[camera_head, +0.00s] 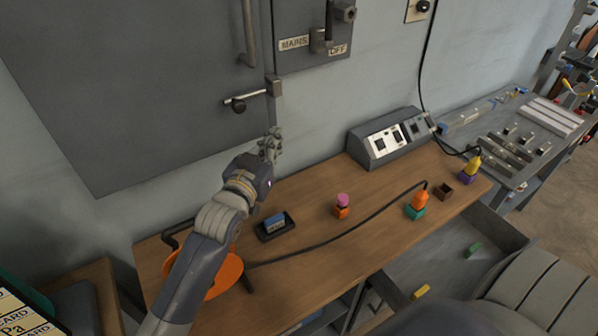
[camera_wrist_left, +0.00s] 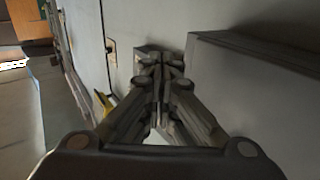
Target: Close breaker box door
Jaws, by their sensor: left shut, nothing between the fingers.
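The breaker box door (camera_head: 120,90) is the large grey panel at the upper left in the head view. It looks flush against its box, with a latch handle (camera_head: 250,95) at its lower right corner. A vertical grey bar handle (camera_head: 248,35) stands above the latch. My left gripper (camera_head: 272,142) is shut and empty, just below the latch and in front of the wall. In the left wrist view its fingers (camera_wrist_left: 160,85) are together, beside a grey box edge (camera_wrist_left: 250,48). My right gripper is not in view.
A wooden workbench (camera_head: 310,220) lies below, with a grey control box (camera_head: 388,138), a blue block in a black tray (camera_head: 275,227), and orange plugs (camera_head: 419,200) on it. A mains switch box (camera_head: 312,40) is right of the door. An open drawer (camera_head: 440,265) extends at the front.

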